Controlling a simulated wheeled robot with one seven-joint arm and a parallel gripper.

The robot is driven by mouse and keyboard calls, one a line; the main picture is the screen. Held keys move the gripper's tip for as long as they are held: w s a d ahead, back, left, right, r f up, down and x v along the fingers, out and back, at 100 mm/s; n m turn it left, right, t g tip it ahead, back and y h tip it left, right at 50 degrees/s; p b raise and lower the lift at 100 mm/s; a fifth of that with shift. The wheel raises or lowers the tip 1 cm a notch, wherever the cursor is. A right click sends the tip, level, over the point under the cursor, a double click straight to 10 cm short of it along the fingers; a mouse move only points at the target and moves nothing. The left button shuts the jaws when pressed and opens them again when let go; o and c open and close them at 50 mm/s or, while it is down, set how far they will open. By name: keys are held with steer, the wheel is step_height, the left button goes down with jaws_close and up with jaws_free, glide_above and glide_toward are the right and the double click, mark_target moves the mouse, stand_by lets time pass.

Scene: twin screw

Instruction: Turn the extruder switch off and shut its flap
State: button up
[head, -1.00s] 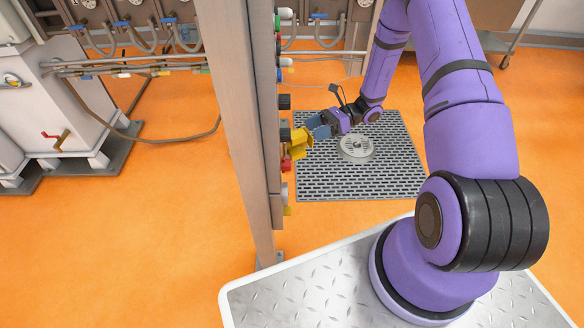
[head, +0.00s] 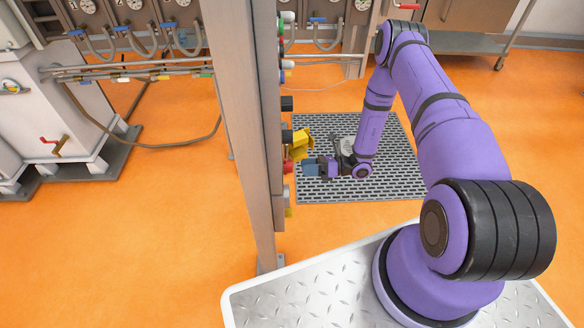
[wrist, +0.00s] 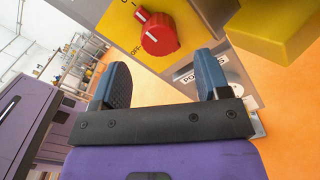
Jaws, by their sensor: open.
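The red rotary switch (wrist: 160,35) sits on a yellow plate (wrist: 122,28) in the wrist view. Its raised grip points to the upper left, and an "OFF" mark is printed at its lower left. The switch also shows on the post in the head view (head: 288,167). The yellow flap (head: 300,144) stands out from the post just above it; in the wrist view, a yellow part (wrist: 285,45) fills the upper right corner. My gripper (wrist: 165,78) is open and empty, its blue fingers just short of the switch. In the head view, my gripper (head: 312,167) is right of the switch.
The metal post (head: 240,130) carries several other coloured controls on its right side. A plate with partly hidden lettering (wrist: 208,78) is behind my right finger. A grey floor grate (head: 390,160) lies beneath my arm. Orange floor around it is clear.

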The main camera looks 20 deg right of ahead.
mark_target(288, 167)
steer(key=shift+x, duration=2.8)
steer(key=c, duration=0.9)
